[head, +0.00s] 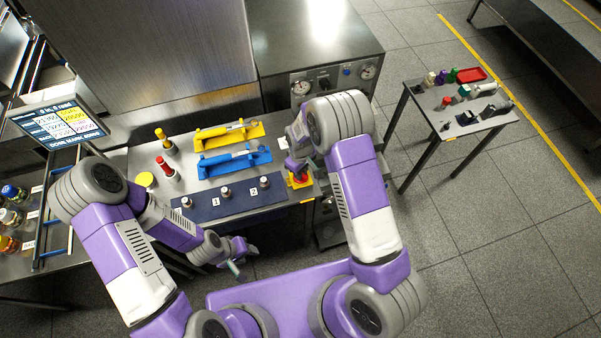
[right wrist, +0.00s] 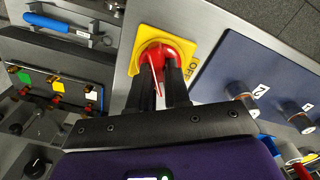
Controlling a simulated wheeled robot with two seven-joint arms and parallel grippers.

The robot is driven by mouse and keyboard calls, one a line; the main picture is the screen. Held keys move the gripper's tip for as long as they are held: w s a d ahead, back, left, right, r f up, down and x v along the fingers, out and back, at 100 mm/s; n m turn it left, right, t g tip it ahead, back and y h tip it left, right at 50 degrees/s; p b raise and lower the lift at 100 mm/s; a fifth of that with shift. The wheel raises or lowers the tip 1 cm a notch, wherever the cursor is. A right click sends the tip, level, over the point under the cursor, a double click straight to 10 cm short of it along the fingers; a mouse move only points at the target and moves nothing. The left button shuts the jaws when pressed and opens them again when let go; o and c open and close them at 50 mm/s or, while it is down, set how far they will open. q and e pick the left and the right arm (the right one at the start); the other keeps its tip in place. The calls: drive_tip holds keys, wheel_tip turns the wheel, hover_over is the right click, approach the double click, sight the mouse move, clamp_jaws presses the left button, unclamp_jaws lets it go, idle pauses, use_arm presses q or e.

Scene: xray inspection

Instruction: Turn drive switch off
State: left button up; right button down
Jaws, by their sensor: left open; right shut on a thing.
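The drive switch, a red rotary handle (right wrist: 158,50) on a yellow square plate (right wrist: 184,27), fills the upper middle of the right wrist view. In the head view, the switch (head: 299,178) is at the right end of the metal bench, partly covered by my right arm. My right gripper (right wrist: 163,68) is shut on the red handle, with a dark finger on each side of it. An "OFF" label (right wrist: 172,86) shows beside the right finger. My left gripper (head: 238,264) is open and empty, in front of the bench edge and apart from everything.
A dark blue panel (right wrist: 244,68) with numbered metal knobs lies beside the switch. Yellow (head: 229,133) and blue (head: 235,161) handled tools lie behind it. A dark box (right wrist: 52,72) with coloured connectors stands on the switch's other side. A small side table (head: 445,97) is at right.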

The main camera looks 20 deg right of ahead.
drive_tip(key=n+b, duration=0.1)
drive_tip(key=n, duration=0.2)
drive_tip(key=shift+f+n, duration=0.1)
drive_tip(key=shift+n, duration=0.3)
drive_tip(key=n+b, duration=0.1)
drive_tip(key=n, duration=0.1)
drive_tip(key=shift+n, duration=0.4)
drive_tip(key=n+b, duration=0.1)
drive_tip(key=n, duration=0.4)
drive_tip(key=shift+n, duration=0.3)
drive_tip(key=c, duration=1.1)
unclamp_jaws()
wheel_tip(320, 180, up, 8)
drive_tip(key=shift+f+p, duration=0.15)
drive_tip(key=shift+p, duration=0.25)
drive_tip(key=shift+s, duration=0.1)
